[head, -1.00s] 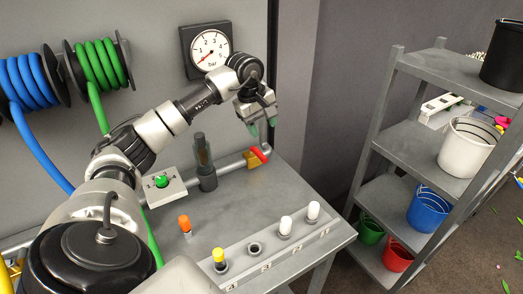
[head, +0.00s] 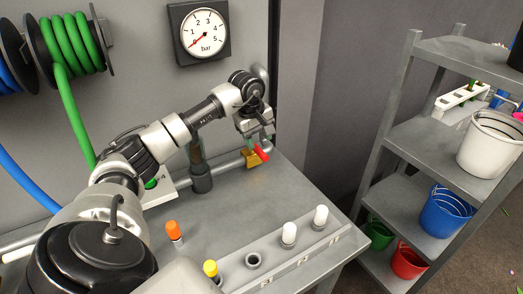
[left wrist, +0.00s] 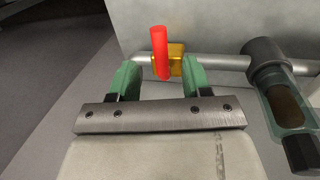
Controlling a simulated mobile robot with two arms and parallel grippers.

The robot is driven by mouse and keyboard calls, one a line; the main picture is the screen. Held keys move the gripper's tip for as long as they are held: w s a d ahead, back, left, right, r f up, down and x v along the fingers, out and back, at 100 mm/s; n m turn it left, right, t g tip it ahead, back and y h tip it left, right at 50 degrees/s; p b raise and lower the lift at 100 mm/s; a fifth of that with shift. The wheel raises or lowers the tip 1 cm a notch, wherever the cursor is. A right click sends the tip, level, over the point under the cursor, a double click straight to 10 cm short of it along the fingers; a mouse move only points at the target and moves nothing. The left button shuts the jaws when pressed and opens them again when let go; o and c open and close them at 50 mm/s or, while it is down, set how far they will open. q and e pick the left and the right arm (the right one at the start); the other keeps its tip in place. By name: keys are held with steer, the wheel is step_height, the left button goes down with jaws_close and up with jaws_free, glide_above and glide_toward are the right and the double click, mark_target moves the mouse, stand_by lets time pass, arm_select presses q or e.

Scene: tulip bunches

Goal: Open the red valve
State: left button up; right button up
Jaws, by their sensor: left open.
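The red valve handle (head: 262,153) sits on a brass valve body (head: 252,160) in the grey pipe (head: 230,165) along the back of the bench. In the left wrist view the red handle (left wrist: 160,50) stands across the pipe, in front of the brass body (left wrist: 176,58). My left gripper (head: 259,140) is open just above the handle. In the left wrist view the green fingers of my left gripper (left wrist: 160,68) are on either side of the handle's lower end, with gaps on both sides. My right gripper is not in view.
A pressure gauge (head: 204,33) reads near 0 bar. A dark filter (head: 201,178) stands on the pipe left of the valve. A rack (head: 322,250) with white and yellow pegs and an orange peg (head: 173,231) are in front. A shelf (head: 410,150) with buckets stands right.

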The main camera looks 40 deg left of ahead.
mark_target(262, 153)
arm_select(q)
steer(key=f, duration=0.3)
steer(key=w+f, duration=0.1)
steer(key=f, duration=0.1)
steer(key=shift+w+d+f+p, duration=0.1)
steer(key=shift+f+p, duration=0.3)
jaws_close()
